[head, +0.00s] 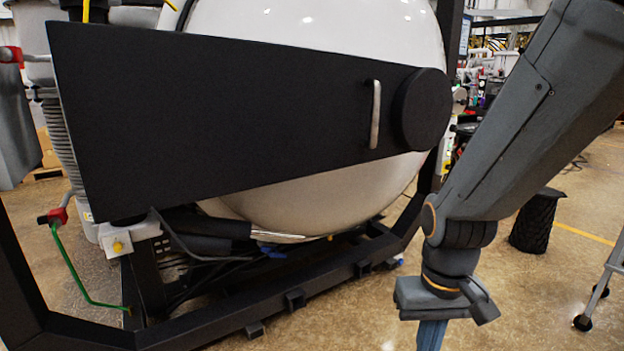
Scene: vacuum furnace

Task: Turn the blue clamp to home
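A small blue part (272,252), which looks like the blue clamp, sits low under the white round furnace door (300,195), by its bottom rim. It is small and partly dark, so its exact angle is hard to read. My gripper (430,336) hangs pointing down at the bottom right of the head view, well to the right of the blue part and apart from it. The fingers are cut off by the lower picture edge. I cannot see their tips or anything between them.
A wide black hinge arm (230,110) with a silver handle (375,114) crosses the door. A black floor frame (290,300) runs below it. A black bin (537,220) and a wheeled stand (605,285) are at right. A green pipe (75,265) is at left.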

